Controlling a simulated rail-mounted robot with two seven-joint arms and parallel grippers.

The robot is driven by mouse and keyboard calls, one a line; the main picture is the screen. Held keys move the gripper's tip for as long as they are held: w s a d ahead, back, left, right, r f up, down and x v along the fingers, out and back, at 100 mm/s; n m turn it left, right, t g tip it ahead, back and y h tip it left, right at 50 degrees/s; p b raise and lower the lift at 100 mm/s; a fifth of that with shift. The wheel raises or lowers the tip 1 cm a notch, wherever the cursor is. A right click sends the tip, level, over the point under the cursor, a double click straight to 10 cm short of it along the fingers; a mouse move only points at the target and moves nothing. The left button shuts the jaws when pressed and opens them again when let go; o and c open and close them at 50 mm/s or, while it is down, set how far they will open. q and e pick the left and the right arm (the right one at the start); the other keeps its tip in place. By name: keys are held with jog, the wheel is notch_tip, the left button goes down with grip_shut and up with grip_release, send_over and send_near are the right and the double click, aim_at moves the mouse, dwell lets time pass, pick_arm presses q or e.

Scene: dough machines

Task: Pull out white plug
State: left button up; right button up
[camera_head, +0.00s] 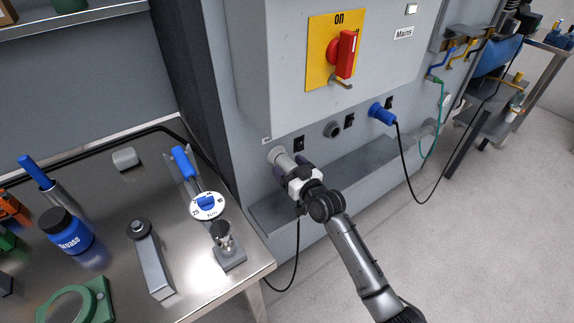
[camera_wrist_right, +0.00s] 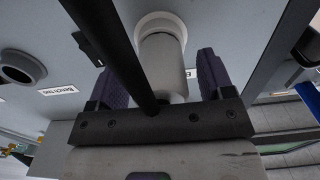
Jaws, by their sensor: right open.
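The white plug (camera_head: 279,157) sits in a round socket on the grey cabinet's front, below the red switch. In the right wrist view the plug (camera_wrist_right: 163,68) stands between the two purple finger pads, its far end at the socket ring (camera_wrist_right: 160,22). My right gripper (camera_head: 288,170) is open around the plug; gaps show between the plug and the pads (camera_wrist_right: 162,78). A black cable (camera_wrist_right: 113,45) crosses in front of the plug in the wrist view. In the head view a black cable (camera_head: 297,258) hangs below the gripper. My left gripper is out of view.
A blue plug (camera_head: 382,114) with a black cable is in a socket to the right, beyond an empty-looking round socket (camera_head: 332,130). A grey ledge (camera_head: 355,162) runs below the sockets. The steel workbench (camera_head: 105,190) at left holds tools and a grease jar (camera_head: 66,232).

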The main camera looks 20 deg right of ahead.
jog(key=shift+f, duration=0.25)
jog(key=shift+p, duration=0.55)
dwell(0.4)
jog(key=shift+a+f, duration=0.1)
jog(key=c, duration=1.1)
jog(key=o, duration=0.5)
jog(key=c, duration=0.4)
jog(key=shift+r+p, duration=0.35)
jog(key=shift+r, duration=0.1)
